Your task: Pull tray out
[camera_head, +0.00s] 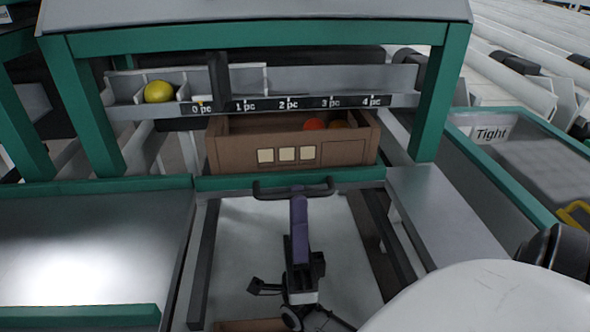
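The tray's green front edge (230,183) runs across the middle of the view, with a black bar handle (268,194) on it. A brown box (225,155) stands behind that edge, under the counting shelf, with orange-red and orange-yellow tomatoes partly showing inside. My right gripper (298,190) points away from me, its purple finger reaching the middle of the handle. I see it nearly edge-on, so whether it is closed round the bar is not clear. My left gripper is not in view.
A shelf strip (345,101) marked 0 to 4 pc holds a yellow tomato (158,91) at left. Green frame posts (438,95) stand either side. Dark rails (203,265) flank a pale surface below.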

